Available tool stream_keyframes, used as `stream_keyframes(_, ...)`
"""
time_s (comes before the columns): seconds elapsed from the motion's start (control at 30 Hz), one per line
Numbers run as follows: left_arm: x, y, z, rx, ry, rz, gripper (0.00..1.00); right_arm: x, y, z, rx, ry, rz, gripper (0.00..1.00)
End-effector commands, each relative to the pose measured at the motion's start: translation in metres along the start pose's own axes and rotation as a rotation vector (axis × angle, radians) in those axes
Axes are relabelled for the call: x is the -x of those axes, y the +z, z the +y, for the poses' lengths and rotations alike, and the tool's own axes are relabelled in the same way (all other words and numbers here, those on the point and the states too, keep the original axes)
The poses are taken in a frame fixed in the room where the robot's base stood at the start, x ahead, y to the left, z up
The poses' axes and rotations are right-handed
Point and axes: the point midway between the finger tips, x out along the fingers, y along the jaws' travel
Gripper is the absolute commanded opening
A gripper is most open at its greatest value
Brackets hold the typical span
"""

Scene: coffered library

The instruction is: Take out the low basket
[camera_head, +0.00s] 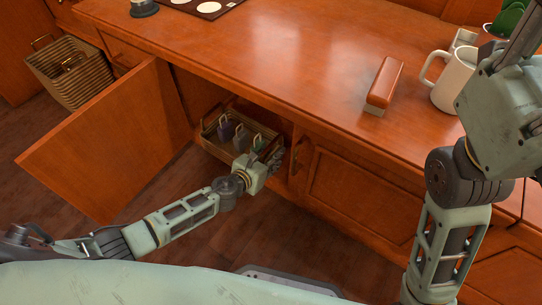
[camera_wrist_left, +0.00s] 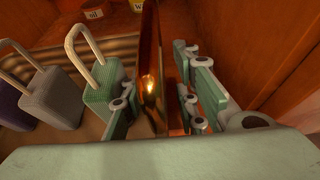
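The low basket (camera_head: 213,146) stands inside the open cabinet in the head view. It holds several block-shaped things with loop handles, among them a grey one (camera_wrist_left: 55,98) and a green one (camera_wrist_left: 102,84). My left gripper (camera_head: 269,158) is at the basket's right end. In the left wrist view the gripper (camera_wrist_left: 160,105) has its fingers apart, one on each side of a thin glossy upright panel (camera_wrist_left: 149,60), which looks like the basket's end wall. A gap shows between the panel and the right finger.
The cabinet door (camera_head: 105,140) stands open at the left. A large basket (camera_head: 75,72) is on the floor beyond it. On the desktop (camera_head: 290,60) are a red-brown long box (camera_head: 384,83) and a white mug (camera_head: 455,80). Labelled containers (camera_wrist_left: 92,12) show behind the basket.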

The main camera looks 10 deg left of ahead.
Motion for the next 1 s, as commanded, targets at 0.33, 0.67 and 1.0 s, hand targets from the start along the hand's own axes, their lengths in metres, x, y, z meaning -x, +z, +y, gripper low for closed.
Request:
stream_keyframes(0.33, 0.031, -0.001, 0.0, -0.003, -0.002, 0.001, 0.28, -0.001, -0.001, 0.0, 0.0, 0.0, 0.003, 0.4)
stream_keyframes(0.67, 0.095, -0.001, 0.0, 0.0, -0.002, 0.002, 0.28, 0.0, -0.001, 0.0, 0.0, 0.001, 0.002, 0.4)
stream_keyframes(1.0, 0.12, 0.0, 0.0, 0.001, 0.0, 0.0, 0.28, 0.0, -0.001, 0.0, 0.0, 0.001, 0.002, 0.4)
